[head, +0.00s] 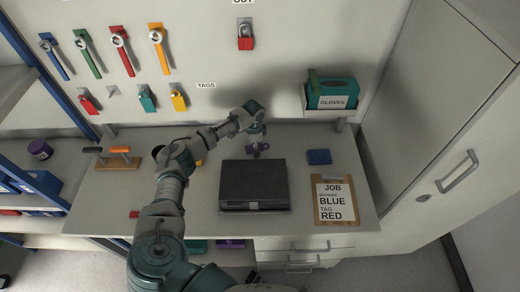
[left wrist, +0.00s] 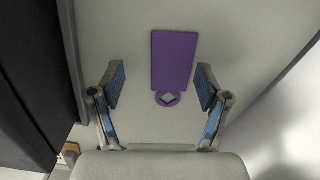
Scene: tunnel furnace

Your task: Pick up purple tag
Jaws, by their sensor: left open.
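The purple tag (left wrist: 174,62) lies flat on the light bench top in the left wrist view, with its ringed end towards me. My left gripper (left wrist: 160,85) is open, with its blue-padded fingers on either side of the tag's lower part and apart from it. In the head view the left gripper (head: 258,138) is over the back of the bench, and a small part of the purple tag (head: 263,146) shows under it. My right gripper is in neither view.
A dark closed case (head: 253,182) lies on the bench just in front of the tag. A blue block (head: 319,157) and a clipboard (head: 335,203) lie to the right. A glove box (head: 332,93) sits on a wall shelf.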

